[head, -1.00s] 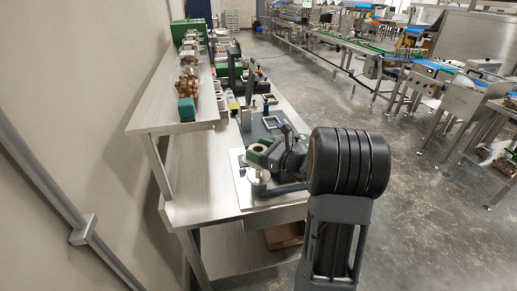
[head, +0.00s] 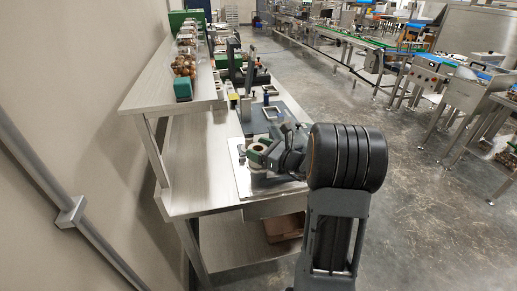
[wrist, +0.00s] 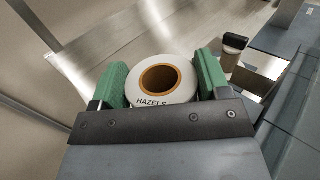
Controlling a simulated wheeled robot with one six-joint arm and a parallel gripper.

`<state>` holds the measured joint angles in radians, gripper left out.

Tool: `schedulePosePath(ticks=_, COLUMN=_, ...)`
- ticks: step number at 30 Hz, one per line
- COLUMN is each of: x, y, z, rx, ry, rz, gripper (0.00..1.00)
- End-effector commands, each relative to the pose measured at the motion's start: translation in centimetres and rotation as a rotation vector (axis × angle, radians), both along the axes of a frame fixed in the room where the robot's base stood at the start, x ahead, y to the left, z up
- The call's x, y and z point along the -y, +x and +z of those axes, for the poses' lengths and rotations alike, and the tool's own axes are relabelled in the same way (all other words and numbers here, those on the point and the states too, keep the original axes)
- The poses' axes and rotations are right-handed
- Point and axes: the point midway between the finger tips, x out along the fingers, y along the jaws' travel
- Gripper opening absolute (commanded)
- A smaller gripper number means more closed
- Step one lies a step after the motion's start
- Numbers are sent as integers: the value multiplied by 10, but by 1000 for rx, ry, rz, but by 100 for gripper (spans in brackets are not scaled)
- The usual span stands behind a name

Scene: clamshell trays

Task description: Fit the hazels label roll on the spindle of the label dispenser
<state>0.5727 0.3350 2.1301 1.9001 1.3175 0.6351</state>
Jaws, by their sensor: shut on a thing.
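The hazels label roll (wrist: 161,88) is white with a brown cardboard core and the word HAZELS on its face. My gripper (wrist: 162,82) is shut on it, one green finger on each side, with the core opening facing the wrist camera. In the head view my gripper (head: 259,152) is over the near end of the bench, above a pale plate (head: 240,180). A short dark-capped post (wrist: 235,42) stands right of the roll in the wrist view; I cannot tell whether it is the dispenser's spindle. The arm hides part of the area below the roll.
A dark mat (head: 285,115) and upright fixtures stand beyond my gripper.

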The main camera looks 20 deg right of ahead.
Motion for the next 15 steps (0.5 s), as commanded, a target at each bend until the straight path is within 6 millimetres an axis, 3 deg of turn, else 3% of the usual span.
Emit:
schedulePosePath(ticks=3, x=0, y=0, z=0, rx=0, ry=0, rz=0, gripper=44)
schedulePosePath(ticks=4, x=0, y=0, z=0, rx=0, ry=0, rz=0, gripper=70)
schedulePosePath(ticks=13, x=0, y=0, z=0, rx=0, ry=0, rz=0, gripper=99)
schedulePosePath(ticks=15, x=0, y=0, z=0, rx=0, ry=0, rz=0, gripper=99)
